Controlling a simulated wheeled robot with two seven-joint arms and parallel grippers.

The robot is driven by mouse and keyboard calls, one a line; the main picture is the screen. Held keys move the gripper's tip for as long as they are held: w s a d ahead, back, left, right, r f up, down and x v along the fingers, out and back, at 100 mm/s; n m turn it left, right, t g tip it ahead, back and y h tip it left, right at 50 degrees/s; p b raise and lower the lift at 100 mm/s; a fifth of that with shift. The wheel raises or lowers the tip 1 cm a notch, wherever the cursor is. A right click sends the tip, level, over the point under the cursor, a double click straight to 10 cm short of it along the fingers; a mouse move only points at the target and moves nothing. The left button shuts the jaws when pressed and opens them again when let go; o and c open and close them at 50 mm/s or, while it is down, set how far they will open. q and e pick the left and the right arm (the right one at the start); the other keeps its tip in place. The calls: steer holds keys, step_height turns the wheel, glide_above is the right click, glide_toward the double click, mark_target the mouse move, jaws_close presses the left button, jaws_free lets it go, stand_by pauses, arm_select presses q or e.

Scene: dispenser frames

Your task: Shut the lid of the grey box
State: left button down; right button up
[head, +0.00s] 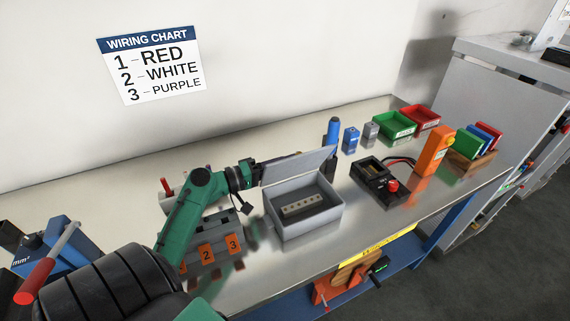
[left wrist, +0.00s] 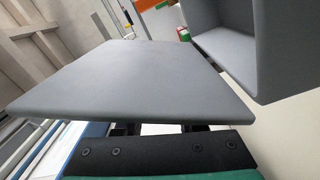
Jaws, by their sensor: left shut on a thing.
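The grey box (head: 302,229) stands on the bench, with a light strip with holes (head: 302,206) lying inside. Its lid (head: 300,166) is open, tilted up at the back edge of the box. My left gripper (head: 256,178) is shut on the lid near its left end. In the left wrist view the lid (left wrist: 135,75) fills the middle, and part of the box (left wrist: 262,80) shows at upper right. The fingers of my left gripper (left wrist: 155,128) are mostly hidden under the lid there. My right gripper is in neither view.
A grey block with orange number labels (head: 207,253) stands just left of the box. Blue (head: 332,131) and grey items are behind the lid. Green (head: 396,125) and red bins stand farther back.

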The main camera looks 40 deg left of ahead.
arm_select(q)
steer(key=shift+f, duration=0.35)
steer(key=c, duration=0.9)
jaws_free()
steer(key=shift+o, duration=1.1)
steer(key=shift+a, duration=0.1)
steer(key=shift+w+a, duration=0.15)
steer(key=shift+r, duration=0.4)
step_height(320, 180, up, 19)
steer(key=shift+r, duration=0.1)
